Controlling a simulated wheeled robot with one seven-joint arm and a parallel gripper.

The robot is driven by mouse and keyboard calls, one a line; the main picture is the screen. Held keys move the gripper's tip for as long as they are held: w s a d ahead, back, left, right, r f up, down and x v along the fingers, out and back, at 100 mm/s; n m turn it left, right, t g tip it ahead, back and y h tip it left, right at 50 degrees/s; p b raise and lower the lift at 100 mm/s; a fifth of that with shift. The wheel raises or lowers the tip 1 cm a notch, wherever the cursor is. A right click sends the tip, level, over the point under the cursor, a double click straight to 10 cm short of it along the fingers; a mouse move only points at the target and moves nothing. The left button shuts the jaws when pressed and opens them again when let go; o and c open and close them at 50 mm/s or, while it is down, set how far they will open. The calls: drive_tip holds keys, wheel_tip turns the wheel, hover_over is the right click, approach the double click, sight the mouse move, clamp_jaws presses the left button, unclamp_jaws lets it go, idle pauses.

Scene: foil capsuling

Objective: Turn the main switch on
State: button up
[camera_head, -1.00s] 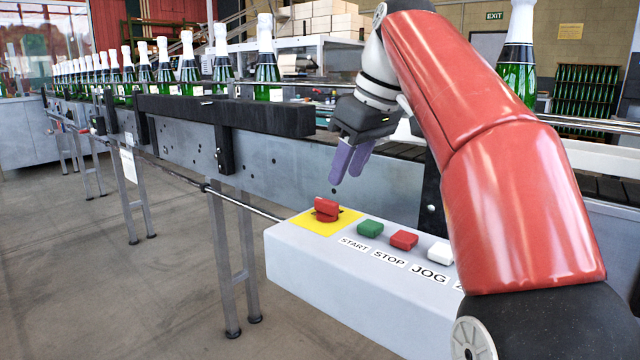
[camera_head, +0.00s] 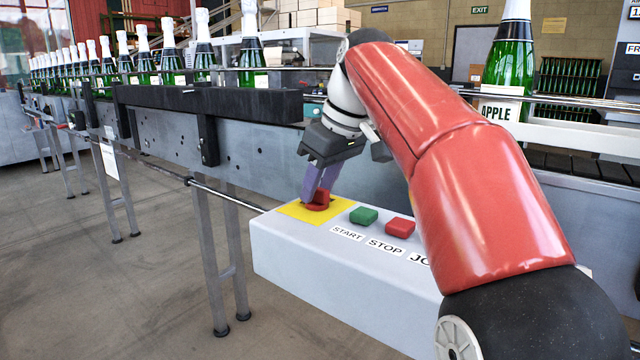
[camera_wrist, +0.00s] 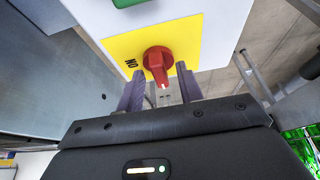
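The main switch is a red rotary knob (camera_head: 318,201) on a yellow plate (camera_head: 297,211) at the left end of the grey control box (camera_head: 330,265). In the wrist view the red knob (camera_wrist: 158,62) sits on the yellow plate (camera_wrist: 190,38), with an "ON" label left of it and its white-marked pointer toward my gripper. My gripper (camera_wrist: 161,88) is open, its two purple fingers on either side of the knob's pointer. I cannot tell whether they touch it. In the head view my gripper (camera_head: 319,190) is down at the knob, partly covering it.
A green START button (camera_head: 363,215) and a red STOP button (camera_head: 400,227) are right of the knob; my arm hides the rest of the panel. Behind stands a conveyor (camera_head: 260,140) with a row of green bottles (camera_head: 252,55).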

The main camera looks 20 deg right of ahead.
drive_tip(key=shift+c, duration=0.3)
clamp_jaws()
drive_tip(key=shift+m, duration=0.3)
drive_tip(key=m+p, duration=0.1)
drive_tip(key=m+h+p, duration=0.1)
drive_tip(key=m, duration=0.1)
drive_tip(key=shift+s+a+r+m+h, duration=0.1)
drive_tip(key=shift+a+r+m+h, duration=0.05)
drive_tip(key=shift+m+h, duration=0.15)
drive_tip(key=m+h+p, duration=0.1)
drive_tip(key=m+p, duration=0.1)
drive_tip(key=m+h+p, duration=0.1)
drive_tip(key=m, duration=0.2)
drive_tip(key=shift+a+t+p, duration=0.15)
drive_tip(key=shift+t+p, duration=0.15)
drive_tip(key=shift+p, duration=0.05)
drive_tip(key=m+h+p, duration=0.1)
drive_tip(key=m, duration=0.3)
drive_tip(key=shift+h, duration=0.3)
drive_tip(key=shift+w+a+m+g+h, duration=0.1)
drive_tip(key=shift+m+g+h, duration=0.3)
drive_tip(key=shift+m, duration=0.75)
drive_tip(key=shift+w+a+m+g+h, duration=0.15)
drive_tip(key=shift+m+g, duration=0.35)
drive_tip(key=shift+m, duration=0.65)
drive_tip(key=shift+s+d+f, duration=0.1)
drive_tip(key=shift+d+f, duration=0.05)
drive_tip(key=shift+f, duration=0.05)
